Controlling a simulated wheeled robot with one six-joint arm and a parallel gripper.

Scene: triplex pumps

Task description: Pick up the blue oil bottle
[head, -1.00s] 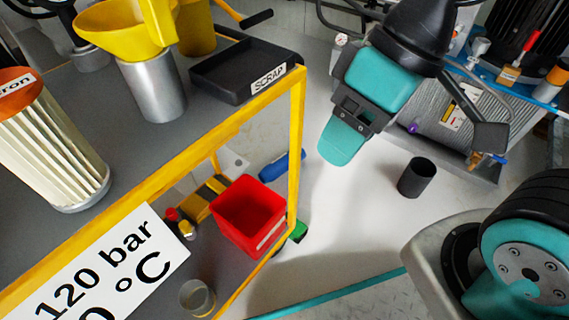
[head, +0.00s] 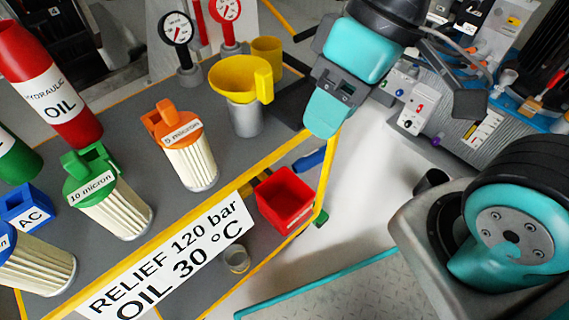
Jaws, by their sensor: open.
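No upright bottle in blue is plainly in view. A blue rounded object (head: 311,159) lies low beyond the cart's yellow rail, partly hidden; I cannot tell whether it is the blue oil bottle. A red bottle labelled hydraulic oil (head: 52,92) stands at the upper left of the cart top, and a green one (head: 17,156) is cut off at the left edge. My gripper (head: 392,92), teal and dark grey, is open at the upper right, past the cart's edge and well away from these bottles. No object shows between its jaws.
The grey cart top (head: 125,130) carries several filters, a yellow funnel (head: 238,79), a blue AC block (head: 26,207) and two gauges. A red bin (head: 285,199) sits on the lower level. A dark cup (head: 431,181) and pump equipment (head: 455,120) are at right.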

